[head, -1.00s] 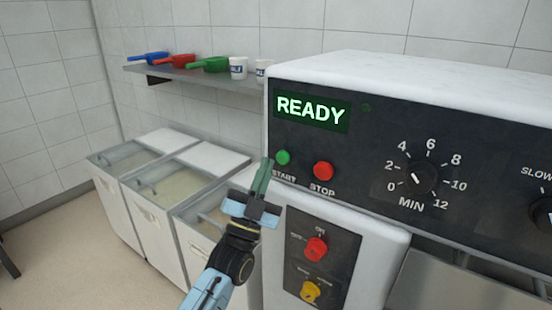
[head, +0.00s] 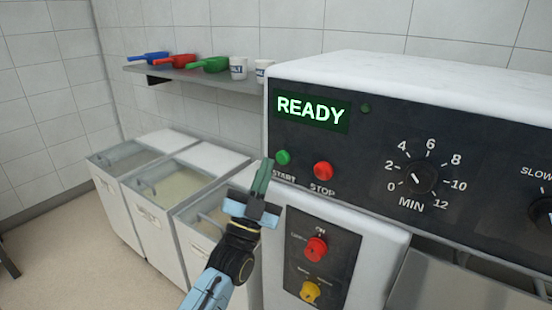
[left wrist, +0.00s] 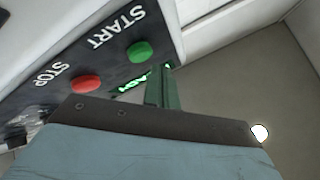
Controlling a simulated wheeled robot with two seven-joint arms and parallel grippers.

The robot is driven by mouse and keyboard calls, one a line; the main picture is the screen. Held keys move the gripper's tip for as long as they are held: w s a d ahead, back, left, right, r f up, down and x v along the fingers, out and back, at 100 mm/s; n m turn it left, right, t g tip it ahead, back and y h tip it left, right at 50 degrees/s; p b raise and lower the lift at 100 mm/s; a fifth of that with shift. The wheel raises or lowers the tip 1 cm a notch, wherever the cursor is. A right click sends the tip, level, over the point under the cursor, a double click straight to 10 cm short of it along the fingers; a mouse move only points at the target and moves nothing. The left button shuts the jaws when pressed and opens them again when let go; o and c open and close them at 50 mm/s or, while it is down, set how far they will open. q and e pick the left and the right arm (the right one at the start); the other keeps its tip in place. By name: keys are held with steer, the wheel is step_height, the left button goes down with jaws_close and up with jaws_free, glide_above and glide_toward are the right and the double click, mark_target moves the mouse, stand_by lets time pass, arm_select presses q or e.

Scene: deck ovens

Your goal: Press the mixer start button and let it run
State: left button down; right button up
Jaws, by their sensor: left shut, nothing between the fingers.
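The mixer's control panel (head: 375,150) fills the right of the head view, and its display (head: 311,111) reads READY in green. The green start button (head: 283,157) is at the panel's left, with the red stop button (head: 323,171) to its right. My left gripper (head: 266,162) is shut and empty, its fingertips just left of and slightly below the start button. The left wrist view shows the start button (left wrist: 139,51) and stop button (left wrist: 87,84) close by the fingers (left wrist: 158,75). Whether the fingers touch the panel I cannot tell. My right gripper is out of view.
A timer dial (head: 420,178) sits right of the buttons. A lower panel carries a red knob (head: 316,248) and a yellow knob (head: 310,291). Lidded bins (head: 160,225) stand at left under a shelf (head: 190,77) with coloured scoops and white cups.

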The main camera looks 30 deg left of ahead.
arm_select(q)
steer(key=shift+d+f, duration=0.1)
steer(key=shift+f, duration=0.25)
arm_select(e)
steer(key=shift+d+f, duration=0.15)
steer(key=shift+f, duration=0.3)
arm_select(q)
steer(key=shift+w+d+r, duration=0.1)
steer(key=shift+w+d, duration=0.35)
steer(key=shift+d, duration=0.1)
steer(key=shift+w, duration=0.45)
steer(key=shift+s, duration=0.1)
steer(key=shift+s+p, duration=0.45)
steer(key=shift+s, duration=0.3)
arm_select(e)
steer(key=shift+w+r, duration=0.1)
arm_select(q)
steer(key=shift+s, duration=0.1)
